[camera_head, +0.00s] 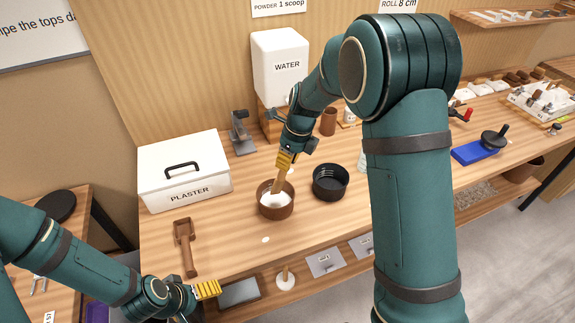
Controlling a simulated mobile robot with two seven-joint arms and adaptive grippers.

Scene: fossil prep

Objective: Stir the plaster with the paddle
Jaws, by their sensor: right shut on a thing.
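My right gripper (287,157) is shut on a wooden paddle (279,181), which tilts down into a brown bowl (276,212). White plaster (275,200) shows inside the bowl, and the paddle's lower end reaches it. How deep the end goes is hidden. My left gripper (207,290) is low at the table's front edge, apart from the bowl; its yellow fingers show, but I cannot tell if they are open.
A black bowl (330,184) stands just right of the brown bowl. A white PLASTER box (184,172), a wooden scoop (186,246) and a white WATER tank (280,66) stand around. A blue pad (476,152) lies to the right.

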